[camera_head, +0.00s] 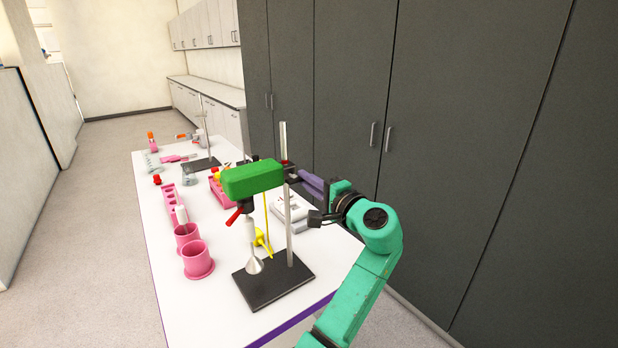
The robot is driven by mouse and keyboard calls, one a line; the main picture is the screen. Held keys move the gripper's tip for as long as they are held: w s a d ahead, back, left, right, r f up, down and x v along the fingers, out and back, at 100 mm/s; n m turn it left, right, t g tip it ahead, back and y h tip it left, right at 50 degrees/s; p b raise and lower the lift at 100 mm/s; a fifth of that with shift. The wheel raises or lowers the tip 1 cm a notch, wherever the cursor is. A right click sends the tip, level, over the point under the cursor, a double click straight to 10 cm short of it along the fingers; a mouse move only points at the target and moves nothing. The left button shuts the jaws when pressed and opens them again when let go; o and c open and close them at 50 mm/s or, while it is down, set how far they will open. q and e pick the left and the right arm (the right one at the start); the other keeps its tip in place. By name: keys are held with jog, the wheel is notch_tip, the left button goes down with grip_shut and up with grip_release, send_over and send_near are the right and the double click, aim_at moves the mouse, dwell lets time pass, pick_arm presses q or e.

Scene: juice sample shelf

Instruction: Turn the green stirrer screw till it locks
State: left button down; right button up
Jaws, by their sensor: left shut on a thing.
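The green stirrer (253,180) is mounted on an upright metal rod above a black base plate (272,284). A red lever is at its lower left, and a shaft with a conical end hangs beneath it. I cannot tell the screw's turn. My green arm reaches in from the lower right.
Pink cups (198,262) and a pink tube rack (172,204) stand on the white table (222,318) at left. A yellow item (262,238) and a white device (293,215) are beside the stand. Another stand is farther back. Dark cabinets (460,150) line the right.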

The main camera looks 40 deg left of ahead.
pick_arm(q)
jog(key=shift+a+r, duration=0.1)
jog(key=shift+r, duration=0.3)
jog(key=c, duration=0.9)
grip_release()
jog(key=shift+f, duration=0.1)
jog(key=shift+s+a+f, duration=0.1)
jog(key=shift+s+a, duration=0.1)
jog(key=shift+a, duration=0.05)
jog(key=shift+f, duration=0.1)
